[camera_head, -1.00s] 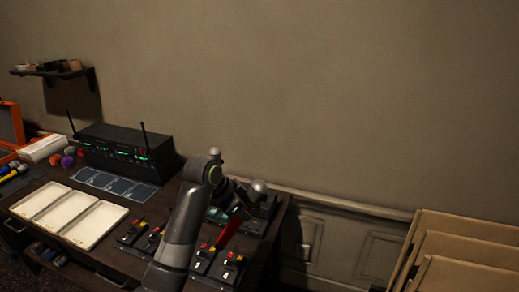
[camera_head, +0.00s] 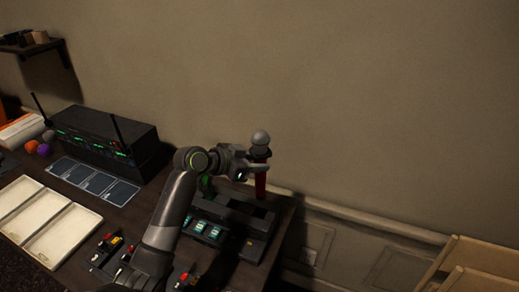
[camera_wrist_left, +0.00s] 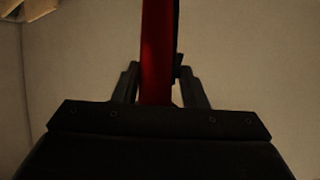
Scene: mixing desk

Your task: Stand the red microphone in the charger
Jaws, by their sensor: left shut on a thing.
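The red microphone (camera_head: 261,185), with a silver ball head, is about upright in the head view, over the back right part of the charger. My left gripper (camera_head: 259,169) is shut on its red body below the head. In the left wrist view the red body (camera_wrist_left: 157,50) runs between the two fingers (camera_wrist_left: 157,88). The black charger (camera_head: 262,244) stands at the desk's right end, with dark slots on top and small lit panels in front. The microphone's lower end is near the charger's back edge; I cannot tell whether it touches.
A green thing (camera_head: 207,185) shows beside my forearm, partly hidden. A black receiver (camera_head: 110,139) with two antennas stands at the back left. A pale three-part tray (camera_head: 52,235) and small switch boxes (camera_head: 112,247) lie in front.

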